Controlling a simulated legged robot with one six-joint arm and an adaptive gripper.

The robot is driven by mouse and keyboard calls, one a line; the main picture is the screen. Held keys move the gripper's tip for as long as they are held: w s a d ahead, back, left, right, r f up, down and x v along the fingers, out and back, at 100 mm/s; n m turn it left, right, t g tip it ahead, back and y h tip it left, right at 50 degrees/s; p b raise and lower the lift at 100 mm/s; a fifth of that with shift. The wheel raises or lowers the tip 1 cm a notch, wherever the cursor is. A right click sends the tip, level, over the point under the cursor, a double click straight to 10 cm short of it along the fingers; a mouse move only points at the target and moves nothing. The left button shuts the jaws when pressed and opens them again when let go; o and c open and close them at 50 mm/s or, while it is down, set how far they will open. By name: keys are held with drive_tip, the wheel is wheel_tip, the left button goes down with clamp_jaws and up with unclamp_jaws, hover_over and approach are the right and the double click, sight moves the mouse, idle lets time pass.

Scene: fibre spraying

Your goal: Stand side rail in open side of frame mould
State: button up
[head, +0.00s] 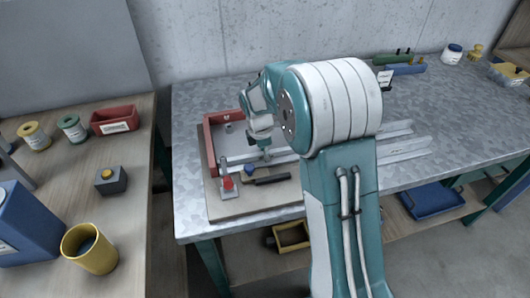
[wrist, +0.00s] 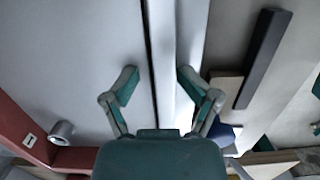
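The frame mould (head: 209,136) has red walls and lies on a board on the metal bench; its red wall also shows at the left in the wrist view (wrist: 25,130). A long pale rail (head: 240,160) runs along the mould's near side. In the wrist view the pale rail (wrist: 178,40) runs up the middle, with a dark line along its left edge. My gripper (head: 266,154) is low over this rail. In the wrist view my gripper (wrist: 157,78) has its fingers apart, one on each side of the rail's near part. I cannot tell whether they touch it.
A red-handled clamp (head: 228,183) and a dark bar (head: 272,180) lie near the board's front. More pale rails (head: 402,151) lie to the right, partly behind my arm. Blue and green tools (head: 405,69) stand at the back. The bench's right side is mostly clear.

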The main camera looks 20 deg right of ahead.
drive_tip(key=a+r, duration=0.3)
drive_tip(key=r, duration=2)
drive_tip(key=s+d+r+m+t, duration=0.25)
drive_tip(key=s+m, duration=0.55)
drive_tip(key=s, duration=0.6)
drive_tip(key=s+f+m+t, duration=0.1)
drive_tip(key=s+f+m, duration=0.2)
drive_tip(key=s+m, duration=0.2)
drive_tip(key=s+f+m+t+y, duration=0.1)
drive_tip(key=s+f+m, duration=0.3)
drive_tip(key=s, duration=0.4)
drive_tip(key=shift+s+d+m+t, duration=0.2)
drive_tip(key=shift+s+m+t, duration=0.1)
drive_tip(key=shift+m+t, duration=0.25)
